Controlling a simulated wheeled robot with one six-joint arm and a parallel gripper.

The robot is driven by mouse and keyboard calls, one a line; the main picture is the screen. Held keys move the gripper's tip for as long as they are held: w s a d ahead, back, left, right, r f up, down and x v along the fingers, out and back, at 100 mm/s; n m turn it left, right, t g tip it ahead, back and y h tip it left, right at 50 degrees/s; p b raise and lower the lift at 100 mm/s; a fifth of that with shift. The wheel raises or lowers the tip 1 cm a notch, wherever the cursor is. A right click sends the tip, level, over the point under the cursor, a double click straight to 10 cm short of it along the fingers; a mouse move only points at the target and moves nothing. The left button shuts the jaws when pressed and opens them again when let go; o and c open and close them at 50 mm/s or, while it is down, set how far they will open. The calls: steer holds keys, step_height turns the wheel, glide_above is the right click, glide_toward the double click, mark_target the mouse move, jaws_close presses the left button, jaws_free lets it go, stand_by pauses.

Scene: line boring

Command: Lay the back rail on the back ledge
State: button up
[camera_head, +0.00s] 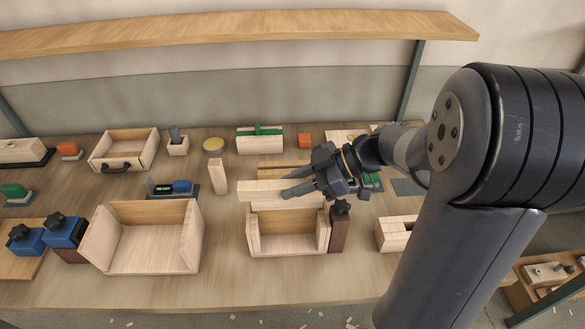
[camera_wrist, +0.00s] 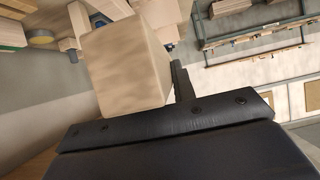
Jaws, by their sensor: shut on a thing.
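The back rail (camera_head: 260,190), a pale wooden bar, lies roughly level across the picture in my gripper (camera_head: 290,186). My gripper is shut on it near its middle and right part. Right below it in the picture is a small open-fronted wooden box frame (camera_head: 290,244) with two side walls. The rail overlaps the frame's back edge, so the back ledge is mostly hidden. I cannot tell whether the rail touches the ledge or is above it. In the wrist view a large pale wooden block end (camera_wrist: 125,65), apparently the rail, fills the middle beyond the dark gripper body.
A dark clamp block (camera_head: 339,228) stands against the frame's right side. A larger open wooden box (camera_head: 150,250) is to the left, and an upright wooden piece (camera_head: 219,174) stands between. Light wooden blocks (camera_head: 394,234) lie at right. The bench front is clear.

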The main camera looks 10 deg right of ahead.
steer(key=shift+s+d+r+p, duration=0.1)
steer(key=shift+r+p, duration=0.05)
steer(key=shift+p, duration=0.6)
step_height(320, 180, down, 6)
steer(key=shift+f+b, duration=0.2)
steer(key=shift+b, duration=0.25)
steer(key=shift+f+p, duration=0.15)
steer(key=shift+p, duration=0.3)
stand_by(1.0)
steer(key=shift+f+b, duration=0.3)
steer(key=shift+f, duration=0.6)
steer(key=o, duration=0.6)
steer(key=shift+f, duration=0.1)
steer(key=shift+c, duration=0.2)
steer(key=o, duration=0.5)
steer(key=shift+o, duration=0.2)
steer(key=o, duration=0.5)
steer(key=shift+d, duration=0.1)
steer(key=shift+c, duration=0.2)
